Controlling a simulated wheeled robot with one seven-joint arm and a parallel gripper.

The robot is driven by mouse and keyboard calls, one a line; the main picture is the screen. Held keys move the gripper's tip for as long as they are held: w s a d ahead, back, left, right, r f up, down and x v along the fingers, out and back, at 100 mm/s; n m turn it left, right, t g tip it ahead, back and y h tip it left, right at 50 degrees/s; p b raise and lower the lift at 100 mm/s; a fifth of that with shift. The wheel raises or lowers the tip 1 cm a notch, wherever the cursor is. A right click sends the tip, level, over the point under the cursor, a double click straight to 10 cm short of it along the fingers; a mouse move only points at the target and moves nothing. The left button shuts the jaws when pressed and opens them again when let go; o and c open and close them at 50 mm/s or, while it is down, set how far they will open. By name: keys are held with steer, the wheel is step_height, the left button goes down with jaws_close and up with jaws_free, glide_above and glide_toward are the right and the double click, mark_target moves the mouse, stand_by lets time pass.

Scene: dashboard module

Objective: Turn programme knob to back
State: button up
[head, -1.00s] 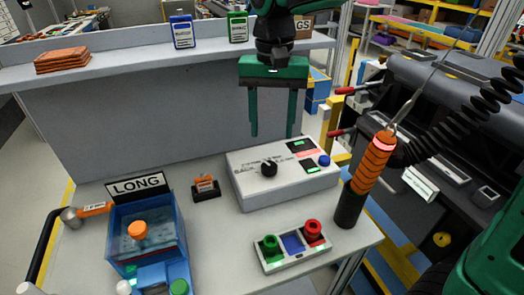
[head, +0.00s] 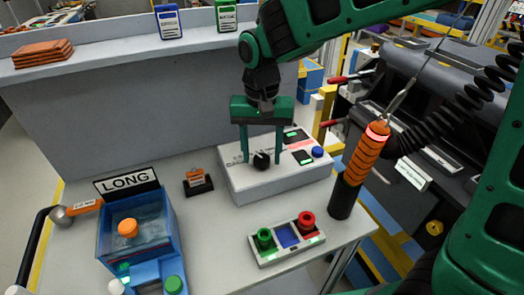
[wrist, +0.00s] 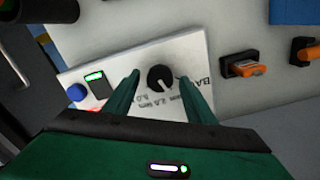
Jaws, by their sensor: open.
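The programme knob (head: 261,160) is a round black dial with a white pointer mark, on top of a white control box (head: 275,182). It also shows in the wrist view (wrist: 160,78), between the fingertips. My gripper (head: 261,162) is green, points down and is open, with one finger on each side of the knob. In the wrist view my gripper (wrist: 160,90) has a visible gap between each finger and the knob. I cannot tell how far the fingertips are above the box face. Printed labels around the knob are partly hidden by the fingers.
The box also carries a blue button (head: 317,152) and small green-lit displays. A panel with green and red buttons (head: 287,238) lies in front. An orange-handled tool (head: 362,165) stands right. A blue container (head: 140,235) with a LONG sign (head: 127,180) is left.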

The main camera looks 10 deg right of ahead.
steer(key=shift+c, duration=0.3)
steer(key=c, duration=1)
steer(key=shift+o, duration=0.2)
steer(key=shift+n, duration=0.4)
steer(key=n, duration=0.2)
steer(key=shift+n, duration=2.4)
steer(key=o, duration=1)
